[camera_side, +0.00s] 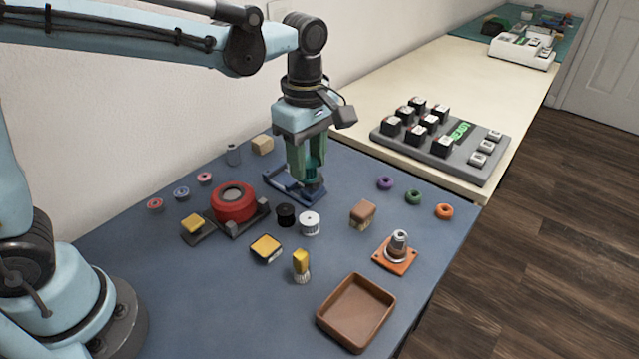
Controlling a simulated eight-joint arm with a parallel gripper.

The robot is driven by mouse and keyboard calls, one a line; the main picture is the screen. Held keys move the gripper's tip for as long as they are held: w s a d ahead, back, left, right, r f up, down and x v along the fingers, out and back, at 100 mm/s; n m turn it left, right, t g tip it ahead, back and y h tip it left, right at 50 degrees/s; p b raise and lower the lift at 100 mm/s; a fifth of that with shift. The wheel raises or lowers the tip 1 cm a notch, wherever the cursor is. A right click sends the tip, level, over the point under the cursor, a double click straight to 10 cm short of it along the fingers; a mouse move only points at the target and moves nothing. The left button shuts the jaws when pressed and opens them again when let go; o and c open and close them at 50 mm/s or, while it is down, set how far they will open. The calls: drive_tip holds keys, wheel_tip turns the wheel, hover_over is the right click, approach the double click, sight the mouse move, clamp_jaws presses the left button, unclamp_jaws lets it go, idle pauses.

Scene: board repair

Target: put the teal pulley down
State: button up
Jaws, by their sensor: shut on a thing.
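My gripper (312,180) points straight down at the back middle of the blue mat. Its jaws are shut on a teal thing, which I take to be the teal pulley (316,170). The fingers hide most of the pulley. It sits low, just over or at a dark blue fixture (283,187) on the mat; I cannot tell whether it touches the fixture.
Near the gripper are a black spool (286,215), a white spool (309,222) and a red round part (233,202) in a dark holder. Purple (385,183), green (413,197) and orange rings (445,211) lie right. A brown tray (356,312) stands in front. The front-left mat is clear.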

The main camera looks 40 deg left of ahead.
drive_tip(key=s+d+m, duration=0.8)
drive_tip(key=s+d, duration=1.3)
drive_tip(key=w+a+f, duration=0.1)
drive_tip(key=w+f, duration=0.1)
drive_tip(key=w, duration=0.1)
drive_tip(key=w+a+f, duration=0.1)
drive_tip(key=w+f, duration=0.1)
drive_tip(key=w, duration=0.2)
drive_tip(key=w+a+f, duration=0.1)
drive_tip(key=w+f, duration=0.2)
drive_tip(key=shift+w+f, duration=0.1)
drive_tip(key=shift+w, duration=0.25)
drive_tip(key=shift+w+f, duration=0.15)
drive_tip(key=shift+f, duration=1.95)
drive_tip(key=shift+f, duration=0.1)
drive_tip(key=o, duration=0.8)
drive_tip(key=shift+c, duration=0.2)
drive_tip(key=shift+o, duration=0.2)
